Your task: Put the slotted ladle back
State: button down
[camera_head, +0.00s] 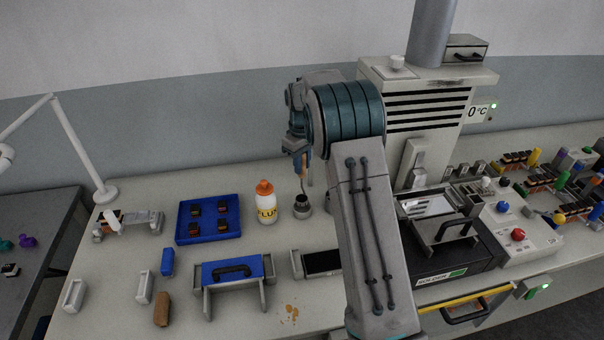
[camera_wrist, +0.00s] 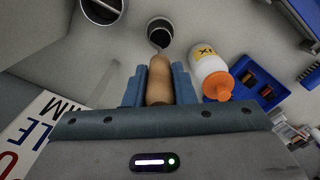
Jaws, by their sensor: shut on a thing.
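The slotted ladle is in my gripper (camera_wrist: 159,85), which is shut on its tan wooden handle (camera_wrist: 159,80). In the head view my gripper (camera_head: 301,158) is above the bench, and the ladle (camera_head: 304,181) hangs below it. A small dark-mouthed metal cup (camera_head: 301,206) stands beneath; it also shows in the wrist view (camera_wrist: 159,31), straight beyond the handle. The ladle's thin lower part reaches the cup's mouth. Its slotted head is hidden, and I cannot tell how deep it sits.
A white bottle with orange cap (camera_head: 265,203) stands just left of the cup. A blue tray (camera_head: 181,236) with dark parts lies farther left. A second round pot (camera_wrist: 103,8) shows in the wrist view. The solder machine (camera_head: 455,265) is at right.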

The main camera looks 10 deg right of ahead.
jog(key=shift+f+p, duration=0.4)
jog(key=shift+f, duration=1.5)
jog(key=shift+f, duration=0.2)
jog(key=c, duration=1.2)
grip_release()
jog(key=shift+r, duration=0.2)
